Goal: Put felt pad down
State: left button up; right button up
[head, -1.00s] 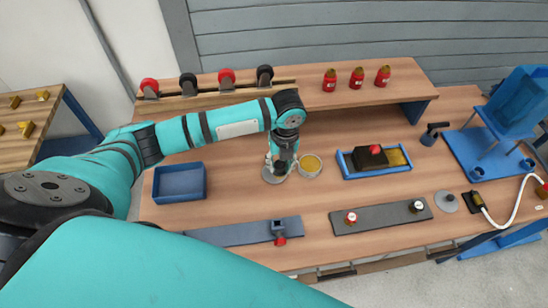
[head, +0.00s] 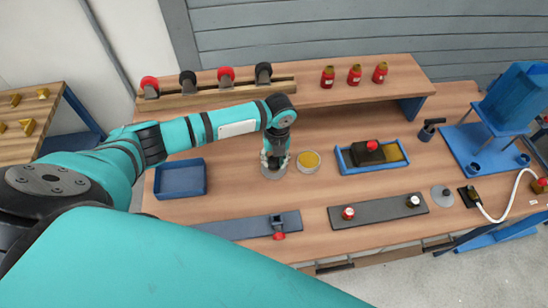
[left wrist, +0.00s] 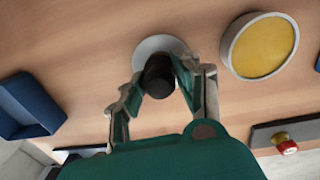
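The felt pad appears to be the pale grey disc (left wrist: 150,47) with a dark upright knob in the left wrist view; in the head view its rim (head: 268,175) shows below my left gripper (head: 274,160). My left gripper (left wrist: 160,75) points down, with its fingers close on both sides of the knob, seemingly shut on it. The disc looks flat at the tabletop; whether its underside touches the wood is hidden. My right gripper is not in view.
A round tin with a yellow top (head: 308,161) stands just right of the disc. A blue bin (head: 181,179) is to the left, a blue tray (head: 345,167) to the right. Grey strips (head: 380,212) lie in front. A raised shelf (head: 315,95) runs behind.

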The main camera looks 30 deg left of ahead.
pick_arm(q)
jog(key=o, duration=0.3)
jog(key=shift+r, duration=0.1)
jog(key=r, duration=0.4)
jog(key=r+b, duration=0.1)
jog(key=r, duration=0.7)
jog(key=shift+w+d+r, duration=0.1)
jog(key=shift+w+d, duration=0.05)
jog(key=shift+d, duration=0.2)
